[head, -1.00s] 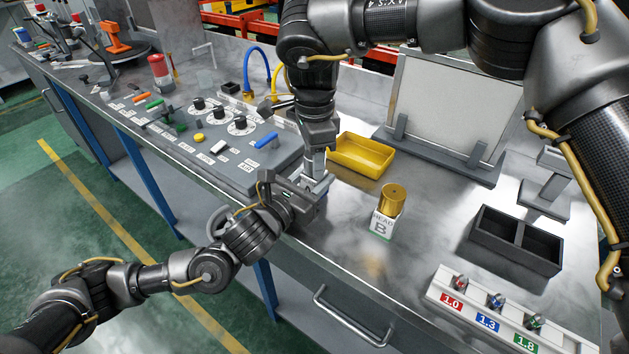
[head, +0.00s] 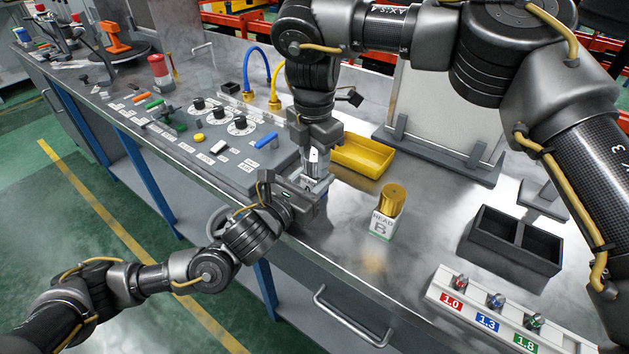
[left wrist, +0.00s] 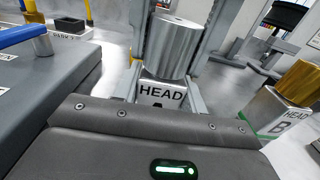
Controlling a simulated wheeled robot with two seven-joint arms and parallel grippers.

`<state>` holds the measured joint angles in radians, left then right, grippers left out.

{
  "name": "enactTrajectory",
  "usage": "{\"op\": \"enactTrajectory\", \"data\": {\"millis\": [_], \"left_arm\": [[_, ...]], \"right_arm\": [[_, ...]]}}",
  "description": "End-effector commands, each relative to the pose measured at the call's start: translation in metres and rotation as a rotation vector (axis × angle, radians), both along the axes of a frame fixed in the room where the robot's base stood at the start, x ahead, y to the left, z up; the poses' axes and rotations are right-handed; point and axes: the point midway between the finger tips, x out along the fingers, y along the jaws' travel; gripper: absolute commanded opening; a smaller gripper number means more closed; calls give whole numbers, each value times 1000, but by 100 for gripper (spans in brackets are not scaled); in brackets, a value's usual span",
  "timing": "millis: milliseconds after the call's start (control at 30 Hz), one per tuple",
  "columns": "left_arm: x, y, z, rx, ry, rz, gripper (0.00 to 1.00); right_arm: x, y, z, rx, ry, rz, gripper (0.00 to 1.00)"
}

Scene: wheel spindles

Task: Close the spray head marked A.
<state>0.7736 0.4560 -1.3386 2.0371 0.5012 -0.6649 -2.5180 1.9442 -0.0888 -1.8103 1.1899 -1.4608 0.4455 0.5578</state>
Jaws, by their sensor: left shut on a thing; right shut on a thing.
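The spray head marked A is a white block (left wrist: 162,94) labelled HEAD, its letter mostly hidden, with a plain silver cylinder (left wrist: 174,46) on top. In the head view the silver cylinder (head: 313,163) shows between the two grippers. My left gripper (head: 314,188) is shut on the block from the left, its fingers on both sides in the left wrist view. My right gripper (head: 313,152) points down from above and is shut on the silver cylinder. Whether a gap remains between cylinder and block cannot be told.
A second block, head B (head: 382,224), with a gold cylinder stands to the right. Behind are a yellow tray (head: 364,154) and a grey control panel (head: 232,150). A black two-part box (head: 512,250) and a rack (head: 500,306) marked 1.0, 1.3, 1.8 stand right.

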Motion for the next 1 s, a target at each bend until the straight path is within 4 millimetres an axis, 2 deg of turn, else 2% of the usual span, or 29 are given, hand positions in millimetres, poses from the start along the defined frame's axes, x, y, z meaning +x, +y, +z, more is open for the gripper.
{"op": "enactTrajectory", "data": {"millis": [300, 500, 567, 700, 733, 900, 1000], "left_arm": [[0, 0, 0, 0, 0, 0, 0], [0, 0, 0, 0, 0, 0, 0], [0, 0, 0, 0, 0, 0, 0], [0, 0, 0, 0, 0, 0, 0], [0, 0, 0, 0, 0, 0, 0], [0, 0, 0, 0, 0, 0, 0], [0, 0, 0, 0, 0, 0, 0]], "right_arm": [[0, 0, -1, 0, 0, -807, 11], [0, 0, -1, 0, 0, -1255, 11], [0, 0, -1, 0, -1, -1345, 11], [0, 0, -1, 0, -2, -1332, 11], [0, 0, -1, 0, -2, -1331, 41], [1, 0, -1, 0, -1, -1330, 63], [1, 0, -1, 0, -1, -1329, 64]]}}
